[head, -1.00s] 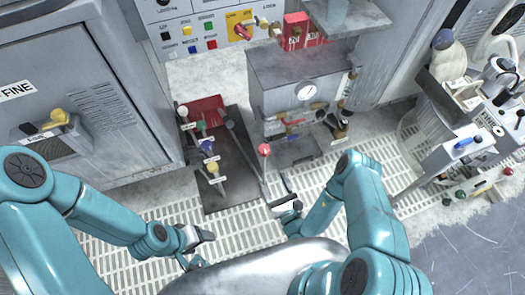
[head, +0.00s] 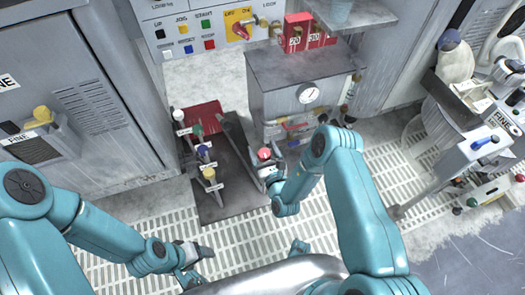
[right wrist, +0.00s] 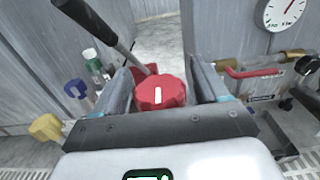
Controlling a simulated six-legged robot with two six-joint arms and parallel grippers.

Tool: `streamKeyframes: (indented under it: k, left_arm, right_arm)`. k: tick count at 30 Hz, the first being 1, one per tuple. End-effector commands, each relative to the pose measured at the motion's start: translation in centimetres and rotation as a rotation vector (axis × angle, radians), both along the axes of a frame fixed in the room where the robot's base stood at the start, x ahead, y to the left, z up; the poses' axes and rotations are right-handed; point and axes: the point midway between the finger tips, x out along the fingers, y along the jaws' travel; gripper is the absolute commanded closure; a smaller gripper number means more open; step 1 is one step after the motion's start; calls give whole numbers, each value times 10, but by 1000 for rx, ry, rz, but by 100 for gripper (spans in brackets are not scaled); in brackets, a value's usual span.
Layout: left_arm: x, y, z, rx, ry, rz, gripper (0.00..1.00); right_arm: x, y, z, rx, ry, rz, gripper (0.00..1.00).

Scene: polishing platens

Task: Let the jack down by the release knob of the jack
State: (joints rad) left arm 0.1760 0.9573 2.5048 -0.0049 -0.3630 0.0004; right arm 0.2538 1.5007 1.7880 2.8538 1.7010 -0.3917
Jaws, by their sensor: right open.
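The red release knob (head: 264,154) of the jack stands at the right side of the dark base plate. In the right wrist view the knob (right wrist: 161,93) shows a white mark on its top and sits between the two fingers. My right gripper (head: 268,170) is open around the knob, with a visible gap at the right finger; contact on the left is unclear. The jack's red body (head: 203,115) lies at the back of the plate, and a dark lever with a black grip (right wrist: 100,20) rises behind the knob. My left gripper (head: 190,262) hangs low over the grating, away from the jack.
White, green, blue and yellow knobs (head: 209,174) stand on the plate's left side. A grey cabinet with a gauge (head: 308,93) is behind, with pipes and valves below it. A cart (head: 470,150) stands at the right. The grated floor in front is clear.

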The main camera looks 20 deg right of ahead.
Motion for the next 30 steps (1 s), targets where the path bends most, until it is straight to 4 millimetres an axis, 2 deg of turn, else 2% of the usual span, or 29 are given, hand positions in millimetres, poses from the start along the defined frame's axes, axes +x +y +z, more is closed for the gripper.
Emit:
streamKeyframes:
  k: [10, 12, 15, 23, 30]
  left_arm:
    - [0, 0, -1, 0, 0, 0, 33]
    - [0, 0, -1, 0, 0, 0, 33]
    - [0, 0, -1, 0, 0, 0, 33]
    - [0, 0, -2, 0, 0, 0, 33]
    - [0, 0, -4, 0, 0, 0, 33]
  right_arm:
    - [5, 0, 1, 0, 1, 1, 27]
    - [5, 0, 0, 0, 1, 1, 49]
    - [5, 0, 0, 0, 1, 1, 78]
    - [5, 0, 0, 0, 1, 15, 78]
    - [4, 1, -1, 0, 1, 120, 78]
